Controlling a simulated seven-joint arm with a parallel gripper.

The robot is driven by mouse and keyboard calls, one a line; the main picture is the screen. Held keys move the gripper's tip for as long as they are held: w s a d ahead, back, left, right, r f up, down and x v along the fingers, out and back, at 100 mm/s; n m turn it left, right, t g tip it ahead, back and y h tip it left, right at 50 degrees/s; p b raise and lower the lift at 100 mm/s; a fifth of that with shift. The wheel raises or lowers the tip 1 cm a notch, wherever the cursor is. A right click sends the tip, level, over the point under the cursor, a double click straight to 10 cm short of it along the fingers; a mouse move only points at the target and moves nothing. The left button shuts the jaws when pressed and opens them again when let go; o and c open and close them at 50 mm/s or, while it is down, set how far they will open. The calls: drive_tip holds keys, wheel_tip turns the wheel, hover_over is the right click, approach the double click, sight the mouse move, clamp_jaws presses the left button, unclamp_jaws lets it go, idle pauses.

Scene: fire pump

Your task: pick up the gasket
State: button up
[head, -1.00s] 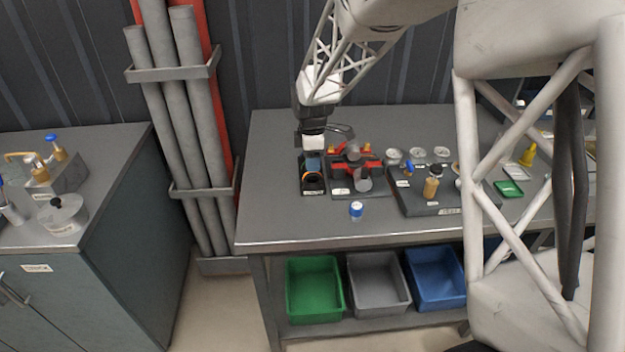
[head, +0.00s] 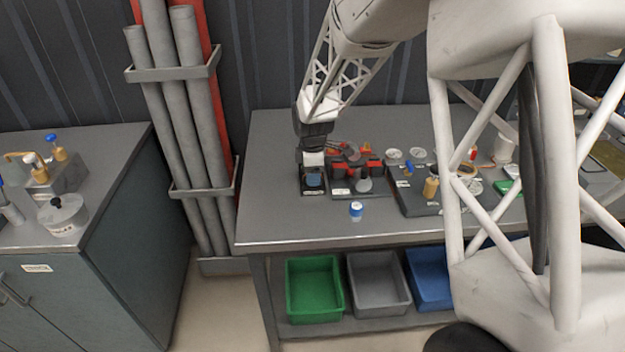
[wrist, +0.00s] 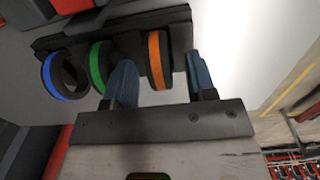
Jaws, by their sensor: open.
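Three dark rings that look like gaskets, banded blue (wrist: 46,78), green (wrist: 96,68) and orange (wrist: 153,62), sit in a row on a dark rack (wrist: 70,40) in the wrist view. My gripper (wrist: 161,68) is open. One blue-grey finger is between the green and orange rings, the other beyond the orange ring, so the orange ring lies between them. No firm contact shows. In the head view my gripper (head: 314,178) is low over the rack (head: 314,192) at the workbench's left part, and hides the rings.
Right of the rack stands a dark holder with red parts (head: 352,186), then a board with gauges and fittings (head: 415,198). A blue-capped bottle (head: 356,211) stands in front. The bench top (head: 275,215) is clear at the left front. Bins (head: 314,290) sit below.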

idle(0.4)
clamp_jaws()
drive_tip(key=shift+r, duration=0.1)
drive_tip(key=shift+r, duration=0.75)
wheel_tip(320, 180, up, 2)
drive_tip(key=shift+r, duration=0.1)
drive_tip(key=s+d+r, duration=0.1)
drive_tip(key=s+d, duration=0.1)
drive_tip(key=s, duration=1.3)
drive_tip(key=shift+s+d, duration=0.3)
drive_tip(key=shift+s, duration=0.1)
